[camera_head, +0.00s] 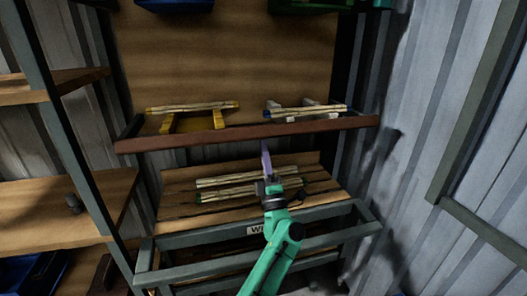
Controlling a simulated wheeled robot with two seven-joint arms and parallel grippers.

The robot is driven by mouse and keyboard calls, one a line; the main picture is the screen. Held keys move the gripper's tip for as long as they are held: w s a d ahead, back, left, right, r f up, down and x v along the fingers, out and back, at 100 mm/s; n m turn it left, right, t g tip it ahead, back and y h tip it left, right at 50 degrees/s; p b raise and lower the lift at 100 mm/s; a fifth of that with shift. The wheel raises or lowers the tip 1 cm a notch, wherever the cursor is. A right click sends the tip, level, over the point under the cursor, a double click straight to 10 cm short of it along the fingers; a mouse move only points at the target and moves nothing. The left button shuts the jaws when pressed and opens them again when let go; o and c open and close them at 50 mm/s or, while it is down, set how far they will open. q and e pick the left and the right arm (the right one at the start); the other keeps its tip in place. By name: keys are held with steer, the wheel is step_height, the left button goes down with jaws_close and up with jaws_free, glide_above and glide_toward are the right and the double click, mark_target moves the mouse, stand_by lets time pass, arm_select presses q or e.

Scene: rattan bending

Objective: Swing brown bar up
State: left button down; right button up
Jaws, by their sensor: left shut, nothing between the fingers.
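The brown bar (200,140) runs nearly level across the front of the rack, its right end a little higher in the picture. It lies in front of the upper ledge, between two dark side arms. My left gripper (265,148) is on the green arm coming up from the bottom. It is shut and empty, its purple-grey fingers pointing up, with the tips just under the middle of the bar. I cannot tell whether the tips touch the bar. My right gripper is not in view.
Rattan bundles (193,107) rest on a yellow stand (218,119) and a white stand (316,103) behind the bar. More bundles (236,179) lie on the slatted lower shelf (178,213). A grey-green frame (340,240) stands in front. Wooden shelves (85,195) are left, a corrugated wall (430,110) right.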

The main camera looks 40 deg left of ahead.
mark_target(264, 137)
arm_select(q)
steer(key=r, duration=0.1)
steer(key=d+r+p, duration=0.1)
steer(key=r+p, duration=0.1)
steer(key=shift+s+d, duration=0.2)
steer(key=shift+s, duration=0.2)
steer(key=shift+r+p, duration=0.1)
steer(key=shift+p, duration=0.2)
steer(key=shift+w+a+r+p, duration=0.15)
steer(key=shift+a+r+p, duration=0.2)
steer(key=shift+r, duration=0.2)
steer(key=shift+a, duration=0.15)
steer(key=shift+r, duration=0.1)
